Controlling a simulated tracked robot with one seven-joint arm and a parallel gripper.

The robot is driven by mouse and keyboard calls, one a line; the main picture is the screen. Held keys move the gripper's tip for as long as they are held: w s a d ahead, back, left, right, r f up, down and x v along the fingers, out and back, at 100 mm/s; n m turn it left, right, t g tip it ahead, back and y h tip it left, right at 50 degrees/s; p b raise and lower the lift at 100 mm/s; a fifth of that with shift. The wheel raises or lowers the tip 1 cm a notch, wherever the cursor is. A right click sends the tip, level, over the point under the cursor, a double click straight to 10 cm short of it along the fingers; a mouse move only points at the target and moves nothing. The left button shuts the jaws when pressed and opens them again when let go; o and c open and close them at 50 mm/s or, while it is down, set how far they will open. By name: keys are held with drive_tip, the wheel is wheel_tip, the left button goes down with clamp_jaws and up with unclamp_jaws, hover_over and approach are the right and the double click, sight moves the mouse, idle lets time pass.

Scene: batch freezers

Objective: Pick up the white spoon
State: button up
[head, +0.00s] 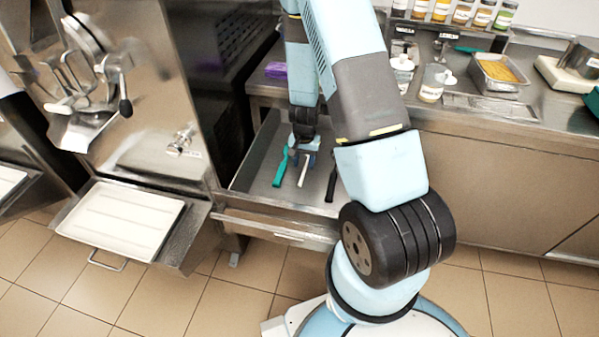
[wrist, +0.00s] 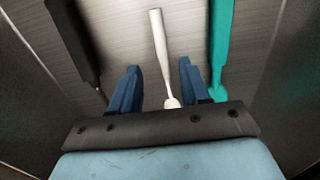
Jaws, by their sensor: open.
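The white spoon (wrist: 159,50) lies on the metal floor of an open drawer (head: 262,170). In the wrist view its handle points away from me, and its near end passes between my fingers and is partly hidden by my gripper's body. In the head view the white spoon (head: 304,172) lies between a green utensil and a black one. My gripper (wrist: 159,84) has its two blue fingers apart, one on each side of the spoon, with visible gaps to it. In the head view my gripper (head: 304,156) is down inside the drawer.
A green utensil (wrist: 221,40) lies to the right of the spoon in the wrist view, close to the right finger. A black utensil (wrist: 73,42) lies to the left. The drawer walls stand close on both sides. A counter (head: 450,118) with bottles is above.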

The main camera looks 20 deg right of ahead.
sight(302, 174)
drive_tip(key=shift+a+f, duration=0.15)
drive_tip(key=shift+f, duration=1.2)
drive_tip(key=shift+a+f, duration=0.1)
drive_tip(key=shift+f, duration=1.25)
drive_tip(key=shift+c, duration=0.4)
clamp_jaws()
